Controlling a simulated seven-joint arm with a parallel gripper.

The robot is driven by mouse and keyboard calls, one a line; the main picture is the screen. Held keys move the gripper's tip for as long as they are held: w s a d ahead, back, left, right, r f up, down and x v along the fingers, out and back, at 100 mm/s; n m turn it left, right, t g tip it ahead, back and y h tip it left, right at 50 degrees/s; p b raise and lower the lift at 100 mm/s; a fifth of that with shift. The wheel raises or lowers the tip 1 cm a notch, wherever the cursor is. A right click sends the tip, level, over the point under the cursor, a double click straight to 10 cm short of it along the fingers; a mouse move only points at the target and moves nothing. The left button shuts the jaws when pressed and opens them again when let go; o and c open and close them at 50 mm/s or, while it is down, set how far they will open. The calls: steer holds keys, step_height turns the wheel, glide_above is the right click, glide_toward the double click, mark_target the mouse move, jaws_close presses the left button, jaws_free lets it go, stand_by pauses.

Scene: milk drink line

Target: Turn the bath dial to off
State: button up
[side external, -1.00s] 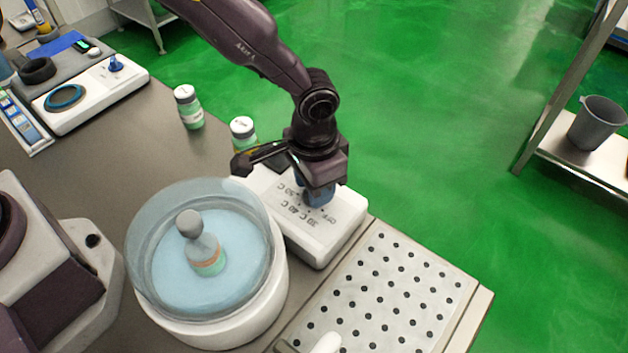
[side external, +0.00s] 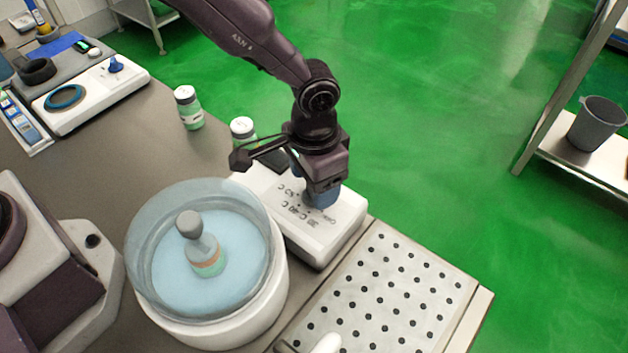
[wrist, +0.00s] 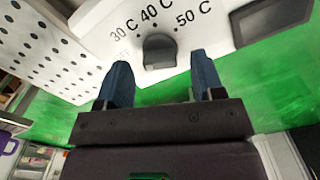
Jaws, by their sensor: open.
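The bath dial (wrist: 160,52) is a dark knob on the white control box (side external: 318,232), with 30 C, 40 C and 50 C printed around it. In the side view my gripper hides the dial. My gripper (wrist: 161,64) is open, its two blue fingers apart on the left and right of the dial in the wrist view. The side view shows my gripper (side external: 322,196) low over the box, pointing down. I cannot tell whether the fingers touch the dial or which mark it points to.
The round bath (side external: 165,300) with light blue water holds a grey-capped bottle (side external: 203,246) left of the box. A perforated plate (side external: 385,290) lies at the right. A dark panel (wrist: 270,20) is on the box.

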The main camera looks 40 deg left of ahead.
mark_target(305, 198)
step_height(305, 198, up, 12)
stand_by(0.3)
steer(key=shift+f, duration=0.2)
steer(key=s+a+r+n+t, duration=0.2)
steer(key=s+a+r, duration=0.5)
steer(key=s+a, duration=0.2)
steer(key=s+a+r+n+t, duration=0.2)
steer(key=s+a+r, duration=0.6)
steer(key=a, duration=0.6)
steer(key=shift+s+t, duration=0.7)
steer(key=shift+t, duration=0.1)
